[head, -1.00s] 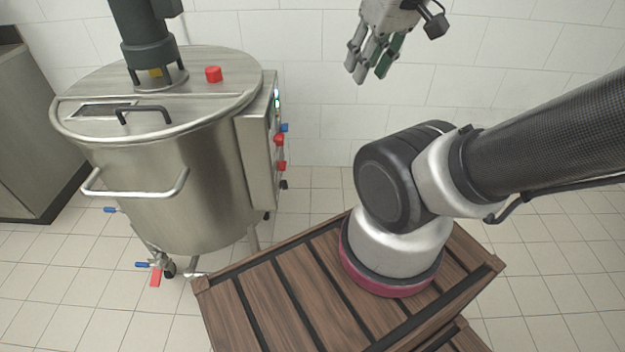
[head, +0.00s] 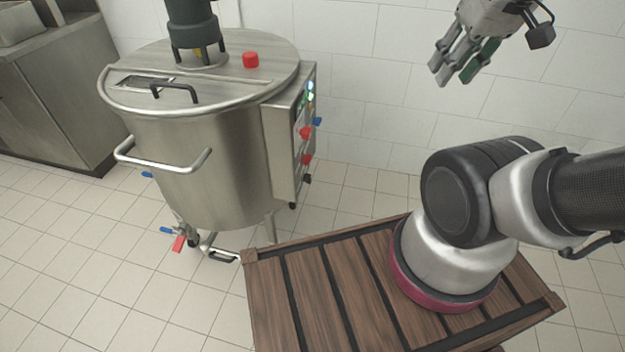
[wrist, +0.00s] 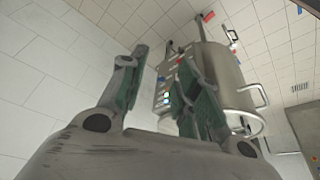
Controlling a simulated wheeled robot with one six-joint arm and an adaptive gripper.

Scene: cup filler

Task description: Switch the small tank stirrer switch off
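The steel tank (head: 205,165) with its stirrer motor (head: 192,25) stands at left-centre in the head view. A control box (head: 284,150) is on its right side, with lit lamps (head: 310,92), red knobs (head: 305,132) and blue knobs (head: 317,121) on its edge-on face. I cannot tell which is the stirrer switch or how it is set. In the wrist view the box (wrist: 160,104) shows tilted beyond the fingers, partly hidden by them. My gripper (head: 453,78) is open and empty, high to the right of the box and apart from it. It also shows in the wrist view (wrist: 162,62).
A red button (head: 251,60) and a black lid handle (head: 174,90) are on the tank's top. A steel counter (head: 60,90) stands at the far left. A white tiled wall (head: 390,85) is behind. Floor between my base and the tank is clear.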

